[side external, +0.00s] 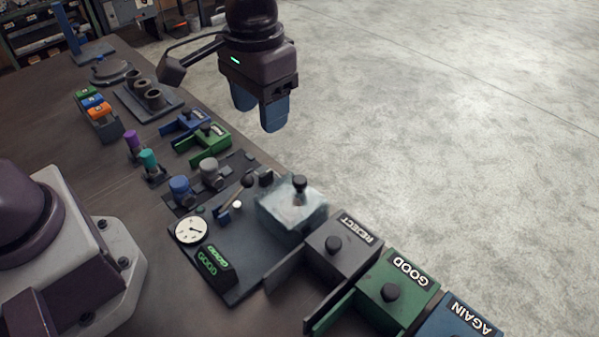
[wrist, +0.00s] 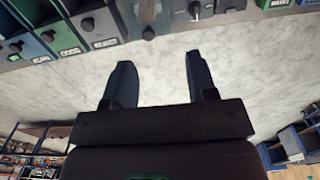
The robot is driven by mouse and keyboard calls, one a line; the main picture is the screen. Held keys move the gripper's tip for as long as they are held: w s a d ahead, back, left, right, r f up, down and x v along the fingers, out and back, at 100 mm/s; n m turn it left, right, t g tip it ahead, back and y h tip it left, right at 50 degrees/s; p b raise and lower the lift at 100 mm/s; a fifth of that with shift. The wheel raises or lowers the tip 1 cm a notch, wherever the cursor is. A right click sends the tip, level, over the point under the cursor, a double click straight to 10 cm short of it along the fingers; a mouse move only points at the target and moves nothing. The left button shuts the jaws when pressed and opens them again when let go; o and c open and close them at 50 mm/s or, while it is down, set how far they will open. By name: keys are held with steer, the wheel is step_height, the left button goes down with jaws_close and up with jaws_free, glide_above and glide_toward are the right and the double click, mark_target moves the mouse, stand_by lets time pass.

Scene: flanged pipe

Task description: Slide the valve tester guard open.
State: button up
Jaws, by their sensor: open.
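The valve tester (side external: 238,270) lies on the bench with a round dial gauge (side external: 193,230), a small lever and a green-lit GOOD display (side external: 212,262). Its guard (side external: 290,222) is a clear, box-like cover with a dark knob (side external: 299,184) on top, at the tester's right end. In the wrist view the guard (wrist: 150,12) shows at the top edge, partly cut off. My gripper (side external: 260,112) is open and empty, raised above and behind the guard, beyond the bench edge and apart from it. In the wrist view its two fingers (wrist: 160,80) are spread with bare floor between them.
Lidded bins labelled REJECT (side external: 340,250), GOOD (side external: 398,288) and AGAIN (side external: 460,318) stand right of the guard. Blue and grey valves (side external: 195,180), small green and blue fixtures (side external: 200,135) and colored blocks (side external: 95,105) stand left. The floor beyond is clear.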

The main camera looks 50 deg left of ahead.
mark_target(300, 179)
steer(key=w+d+f+n, duration=0.2)
steer(key=w+d+n, duration=0.1)
steer(key=w, duration=0.1)
step_height(300, 179, down, 12)
steer(key=shift+w+d+f, duration=0.1)
steer(key=shift+w+f, duration=0.05)
stand_by(0.3)
jaws_close()
